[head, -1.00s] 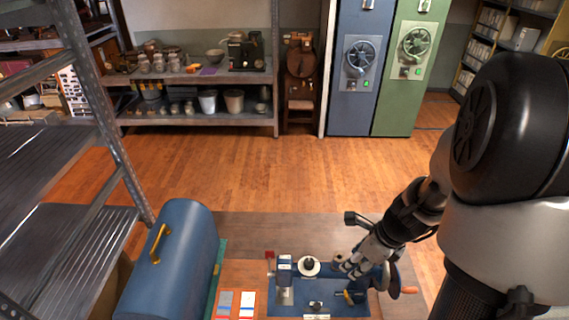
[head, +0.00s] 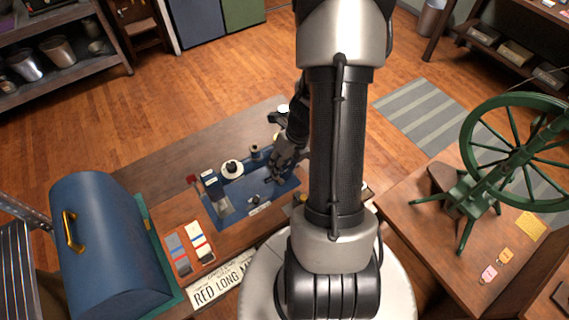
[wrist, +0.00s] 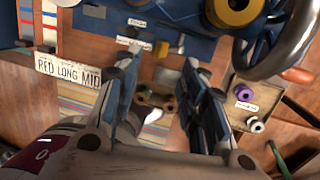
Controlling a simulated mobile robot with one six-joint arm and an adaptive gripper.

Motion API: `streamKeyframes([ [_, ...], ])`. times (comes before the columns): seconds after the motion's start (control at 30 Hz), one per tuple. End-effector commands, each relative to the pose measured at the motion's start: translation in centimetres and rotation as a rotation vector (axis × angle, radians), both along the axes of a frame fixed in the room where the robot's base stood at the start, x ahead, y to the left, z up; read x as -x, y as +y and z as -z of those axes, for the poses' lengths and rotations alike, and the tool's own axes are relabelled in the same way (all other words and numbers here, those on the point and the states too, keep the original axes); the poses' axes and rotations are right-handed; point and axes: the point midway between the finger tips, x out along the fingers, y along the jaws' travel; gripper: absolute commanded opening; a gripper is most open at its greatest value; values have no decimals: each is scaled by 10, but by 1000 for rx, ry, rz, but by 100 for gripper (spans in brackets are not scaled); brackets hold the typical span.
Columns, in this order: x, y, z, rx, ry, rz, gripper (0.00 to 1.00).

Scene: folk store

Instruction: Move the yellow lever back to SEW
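The blue sewing machine base (head: 232,232) lies on the wooden table in the head view. A small yellow part (head: 299,198) shows near its right end, partly behind my arm; I cannot tell its lever setting. In the wrist view a yellow ring (wrist: 236,11) sits at the top edge beside the dark handwheel (wrist: 278,42). A small brass-yellow piece (wrist: 160,49) lies just beyond my fingertips; I cannot tell which is the lever. My gripper (wrist: 160,68) is open and empty, fingers apart over the machine's front edge. No SEW label is readable.
A blue domed case (head: 108,250) stands left. A small tray (wrist: 262,96) with purple and white pieces is right of my gripper. A green spinning wheel (head: 515,150) stands at right.

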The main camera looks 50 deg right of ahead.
Motion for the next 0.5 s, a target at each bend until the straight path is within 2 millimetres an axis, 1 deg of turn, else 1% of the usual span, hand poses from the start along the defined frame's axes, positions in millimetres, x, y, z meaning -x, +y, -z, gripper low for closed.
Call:
streamKeyframes([
  [0.03, -1, 1, 8, 0, 0, -1, 38],
  [0.5, -8, 6, 42, 1, -1, -2, 38],
])
